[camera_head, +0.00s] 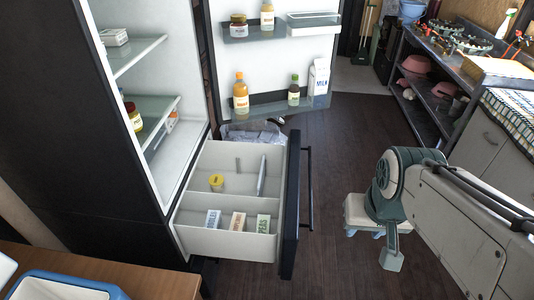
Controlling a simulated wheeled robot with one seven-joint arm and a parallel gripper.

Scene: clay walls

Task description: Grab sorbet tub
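A small round tub with a yellow lid (216,182), likely the sorbet tub, stands in the open freezer drawer (228,243). It is in the rear compartment, toward the left. Its label is too small to read. My gripper (365,235) hangs over the floor to the right of the drawer, well apart from the tub. Its two pale blue fingertips look spread, with nothing seen between them.
Several small cartons (238,222) stand in the drawer's front compartment. The fridge door (268,75) is open behind, with bottles and a milk carton on its shelves. A wooden counter (130,265) is at lower left. Dark floor right of the drawer is clear.

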